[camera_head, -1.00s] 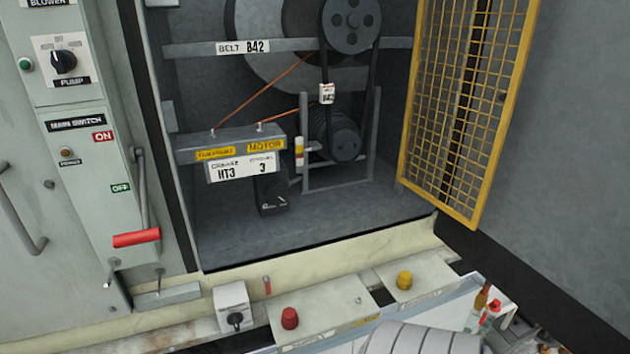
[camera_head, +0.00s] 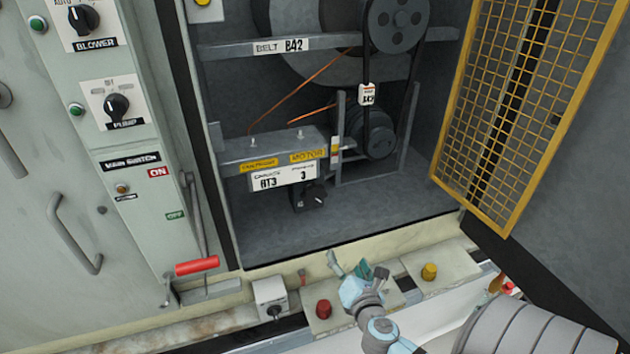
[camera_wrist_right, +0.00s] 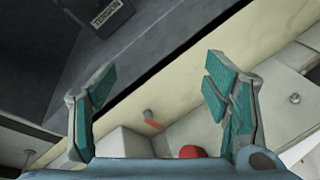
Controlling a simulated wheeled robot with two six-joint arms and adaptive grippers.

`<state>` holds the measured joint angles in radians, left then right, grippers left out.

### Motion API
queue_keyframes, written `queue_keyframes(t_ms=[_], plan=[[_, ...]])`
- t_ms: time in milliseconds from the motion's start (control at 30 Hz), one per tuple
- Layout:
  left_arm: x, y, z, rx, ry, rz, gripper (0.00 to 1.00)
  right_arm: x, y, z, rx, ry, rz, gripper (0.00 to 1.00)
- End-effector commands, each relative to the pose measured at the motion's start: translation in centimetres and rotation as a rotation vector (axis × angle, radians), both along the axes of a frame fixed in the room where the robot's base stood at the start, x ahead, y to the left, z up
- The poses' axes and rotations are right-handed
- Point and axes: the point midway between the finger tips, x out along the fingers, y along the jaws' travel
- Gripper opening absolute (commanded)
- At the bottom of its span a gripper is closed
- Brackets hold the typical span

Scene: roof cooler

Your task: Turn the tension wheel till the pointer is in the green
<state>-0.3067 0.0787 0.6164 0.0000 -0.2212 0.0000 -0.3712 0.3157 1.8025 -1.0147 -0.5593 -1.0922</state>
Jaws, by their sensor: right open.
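A dark block with a small round face (camera_head: 309,198) sits under the label bar inside the open cabinet; I cannot make out a wheel rim or pointer on it. A dark part marked TENSION (camera_wrist_right: 110,14) shows at the top of the right wrist view. A narrow upright strip with yellow and white bands (camera_head: 336,150) stands beside the bar; no green shows on it. My right gripper (camera_head: 355,267) is open and empty, in front of the cabinet's lower sill. Its two teal-padded fingers (camera_wrist_right: 158,75) are spread apart. My left gripper is out of view.
The yellow mesh door (camera_head: 512,115) stands open on the right. The belt and pulleys (camera_head: 400,22) are behind the bar. A red-handled main switch lever (camera_head: 197,266) is at left. Red (camera_head: 323,309) and yellow (camera_head: 429,271) knobs sit on the ledge below. The cabinet floor is mostly clear.

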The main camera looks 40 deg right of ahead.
Motion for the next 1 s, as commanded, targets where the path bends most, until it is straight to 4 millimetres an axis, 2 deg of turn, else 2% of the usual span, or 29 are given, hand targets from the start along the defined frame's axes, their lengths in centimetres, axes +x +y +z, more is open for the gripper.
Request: queue_keyframes(t_ms=[33,100,200,333,600,700,833,1000], plan=[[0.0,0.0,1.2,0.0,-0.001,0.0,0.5,1.3,0.3,4.4,-0.221,-0.001,0.089,0.7],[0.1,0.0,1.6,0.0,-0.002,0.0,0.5,2.6,1.1,8.2,-0.494,0.005,0.179,0.7],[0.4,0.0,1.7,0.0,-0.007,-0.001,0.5,3.8,1.6,10.2,-0.666,0.01,0.223,0.7],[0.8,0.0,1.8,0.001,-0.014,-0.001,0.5,6.1,0.9,10.1,-0.678,0.011,0.225,0.7],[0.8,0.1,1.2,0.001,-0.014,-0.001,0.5,13.4,-1.6,9.8,-0.672,0.01,0.224,0.7],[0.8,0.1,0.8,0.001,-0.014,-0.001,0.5,15.2,-2.3,9.7,-0.671,0.012,0.225,0.7],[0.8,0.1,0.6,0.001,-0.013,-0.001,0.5,16.6,-2.7,9.7,-0.67,0.011,0.226,0.7],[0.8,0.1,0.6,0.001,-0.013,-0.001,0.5,17.0,-2.9,9.8,-0.669,0.012,0.227,0.7]])
